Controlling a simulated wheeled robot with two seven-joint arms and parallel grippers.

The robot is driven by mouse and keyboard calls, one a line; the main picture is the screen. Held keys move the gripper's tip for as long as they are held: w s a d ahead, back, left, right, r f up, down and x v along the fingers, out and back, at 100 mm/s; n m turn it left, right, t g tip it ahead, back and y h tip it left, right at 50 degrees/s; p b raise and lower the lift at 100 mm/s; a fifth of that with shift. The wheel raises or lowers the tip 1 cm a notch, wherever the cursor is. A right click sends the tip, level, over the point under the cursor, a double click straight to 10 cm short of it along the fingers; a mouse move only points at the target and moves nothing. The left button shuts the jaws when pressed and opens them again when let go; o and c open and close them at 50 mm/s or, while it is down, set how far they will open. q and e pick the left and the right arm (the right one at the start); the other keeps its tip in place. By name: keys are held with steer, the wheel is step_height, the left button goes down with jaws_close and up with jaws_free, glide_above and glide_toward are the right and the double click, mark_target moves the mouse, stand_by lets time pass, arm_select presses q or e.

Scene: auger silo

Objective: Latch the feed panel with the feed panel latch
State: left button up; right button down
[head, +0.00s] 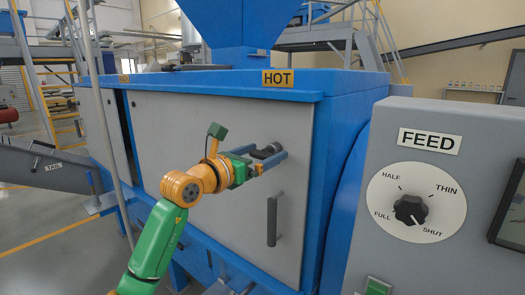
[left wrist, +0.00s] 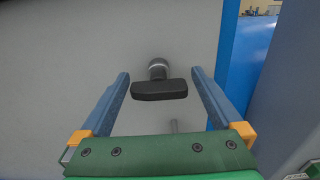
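The grey feed panel (head: 190,125) is a large door in the blue housing under the HOT sign, and it looks flush with its frame. The latch (head: 268,151) is a dark T-shaped knob near its upper right. In the left wrist view the latch (left wrist: 159,91) shows a black crossbar lying level on a round grey post. My left gripper (head: 268,158) is open, with one blue finger on each side of the crossbar and gaps between. I cannot tell how far the fingertips are from the panel. My right gripper is not in view.
A dark vertical handle (head: 272,221) stands out from the panel below the latch. A grey control box (head: 400,255) with a FEED dial (head: 411,209) stands at the right; the dial's pointer is toward SHUT. A blue hopper (head: 235,25) rises above the housing.

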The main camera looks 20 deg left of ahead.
arm_select(q)
steer(key=shift+a, duration=0.15)
steer(key=c, duration=1.2)
steer(key=shift+m, duration=0.3)
steer(key=m+b, duration=0.1)
steer(key=m, duration=0.2)
steer(key=shift+s+f+m, duration=0.1)
steer(key=shift+m, duration=0.2)
steer(key=m+b, duration=0.1)
steer(key=m, duration=0.3)
steer(key=shift+m, duration=0.3)
steer(key=m+b, duration=0.1)
steer(key=m, duration=0.3)
steer(key=shift+d, duration=0.2)
steer(key=shift+f+m, duration=0.1)
steer(key=shift+m, duration=2.4)
